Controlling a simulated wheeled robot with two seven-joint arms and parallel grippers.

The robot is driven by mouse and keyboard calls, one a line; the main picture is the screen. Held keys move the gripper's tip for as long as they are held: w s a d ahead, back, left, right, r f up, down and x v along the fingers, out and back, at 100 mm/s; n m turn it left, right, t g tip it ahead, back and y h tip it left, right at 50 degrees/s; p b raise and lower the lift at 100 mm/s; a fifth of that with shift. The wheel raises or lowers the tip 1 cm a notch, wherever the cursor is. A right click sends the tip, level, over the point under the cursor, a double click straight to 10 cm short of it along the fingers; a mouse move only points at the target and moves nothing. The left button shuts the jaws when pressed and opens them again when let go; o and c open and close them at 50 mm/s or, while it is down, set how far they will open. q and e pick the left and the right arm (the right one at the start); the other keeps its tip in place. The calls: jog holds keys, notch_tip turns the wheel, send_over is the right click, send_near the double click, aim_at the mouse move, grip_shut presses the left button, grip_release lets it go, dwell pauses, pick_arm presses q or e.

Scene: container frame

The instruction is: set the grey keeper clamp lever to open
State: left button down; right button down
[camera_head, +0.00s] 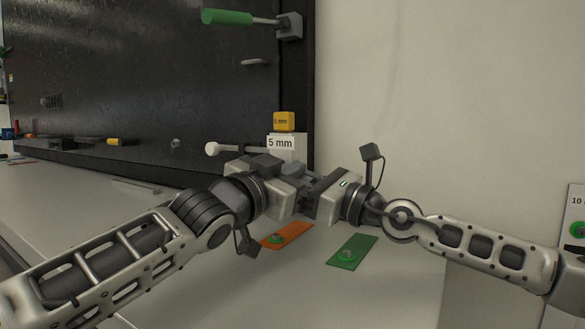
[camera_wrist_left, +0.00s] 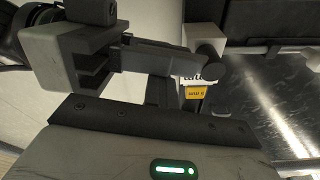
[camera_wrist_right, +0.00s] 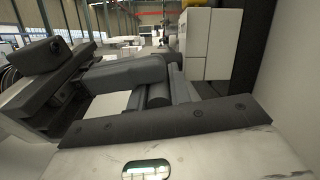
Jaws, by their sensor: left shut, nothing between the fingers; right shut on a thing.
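In the head view a grey clamp part (camera_head: 303,170) shows between my two grippers, in front of the white "5 mm" block (camera_head: 282,143). The grippers cover most of it, so I cannot tell the lever's setting. A dark grey bar (camera_wrist_left: 155,56) in the left wrist view, perhaps the lever, runs from my right gripper's jaws toward a round grey end (camera_wrist_left: 209,68). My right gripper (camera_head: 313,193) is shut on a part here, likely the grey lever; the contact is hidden. My left gripper (camera_head: 300,194) is shut and empty, close beside it.
A yellow "5 mm" block (camera_head: 284,121) sits on the white block. A white-knobbed lever (camera_head: 212,149) is at left. A green-handled lever (camera_head: 228,18) is high on the dark panel (camera_head: 150,70). An orange plate (camera_head: 287,235) and green plate (camera_head: 353,250) lie on the pale surface below.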

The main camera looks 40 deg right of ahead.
pick_arm(q)
jog(key=shift+w+f, duration=0.2)
jog(key=shift+f, duration=0.25)
pick_arm(e)
jog(key=c, duration=1.6)
grip_release()
pick_arm(q)
jog(key=shift+a, duration=0.1)
pick_arm(e)
jog(key=shift+o, duration=0.2)
jog(key=shift+r, duration=0.1)
pick_arm(q)
jog(key=shift+f, duration=0.1)
